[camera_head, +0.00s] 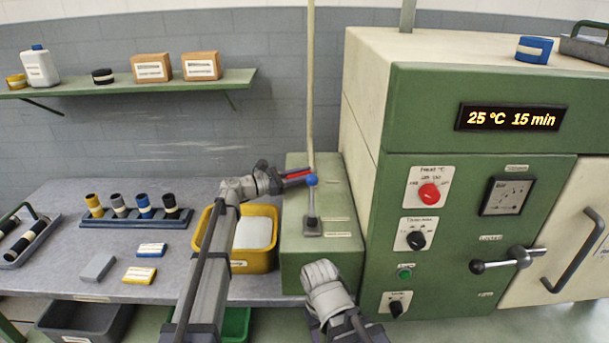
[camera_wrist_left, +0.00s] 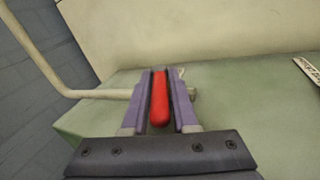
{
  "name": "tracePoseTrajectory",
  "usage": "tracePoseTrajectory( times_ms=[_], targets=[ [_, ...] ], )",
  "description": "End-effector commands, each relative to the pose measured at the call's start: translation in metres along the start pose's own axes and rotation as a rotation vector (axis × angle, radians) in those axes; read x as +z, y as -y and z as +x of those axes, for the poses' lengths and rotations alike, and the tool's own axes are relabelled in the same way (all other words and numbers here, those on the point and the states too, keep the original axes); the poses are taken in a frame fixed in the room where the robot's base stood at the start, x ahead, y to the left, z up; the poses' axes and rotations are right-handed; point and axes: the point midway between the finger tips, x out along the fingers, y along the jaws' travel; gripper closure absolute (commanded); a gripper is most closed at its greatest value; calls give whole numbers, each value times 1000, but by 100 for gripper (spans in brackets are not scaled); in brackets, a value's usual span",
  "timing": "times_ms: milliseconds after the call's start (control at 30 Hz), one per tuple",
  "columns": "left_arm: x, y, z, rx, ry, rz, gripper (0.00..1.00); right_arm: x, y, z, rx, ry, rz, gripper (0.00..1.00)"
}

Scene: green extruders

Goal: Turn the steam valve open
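The steam valve's red handle (camera_head: 298,174) is at the upper left of the green box beside the oven. In the left wrist view the red handle (camera_wrist_left: 159,98) lies lengthwise between the purple fingers of my left gripper (camera_wrist_left: 160,95). The fingers press close along both sides, with no clear gap. In the head view my left gripper (camera_head: 297,177) reaches in from the left at handle height; it partly hides the valve. A pale pipe (camera_wrist_left: 110,94) runs to the valve behind the fingers. My right arm is at the bottom centre, its fingers hidden.
A blue-knobbed lever (camera_head: 312,205) stands on the green box (camera_head: 335,258), close to my left fingertips. The oven (camera_head: 420,270) rises just to the right. A yellow bin (camera_head: 265,262) is below my left arm. A shelf (camera_head: 130,84) is at the back left.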

Motion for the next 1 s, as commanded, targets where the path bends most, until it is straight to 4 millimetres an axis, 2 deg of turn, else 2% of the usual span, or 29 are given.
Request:
tracePoseTrajectory(
  times_ms=[33, 200, 467, 567, 800, 1000],
  targets=[
    [0, 0, 0, 0, 0, 0, 67, 0, 0, 0, 0, 0, 0, 50],
    [0, 0, 0, 0, 0, 0, 49, 0, 0, 0, 0, 0, 0, 50],
    [0, 0, -2, 0, 0, 0, 49, 0, 0, 0, 0, 0, 0, 50],
    [0, 0, -13, 2, 0, 0, 49, 0, 0, 0, 0, 0, 0, 50],
    [0, 0, -52, 2, 0, 0, 49, 0, 0, 0, 0, 0, 0, 50],
    [0, 0, -73, 1, 0, 0, 49, 0, 0, 0, 0, 0, 0, 50]
  ],
)
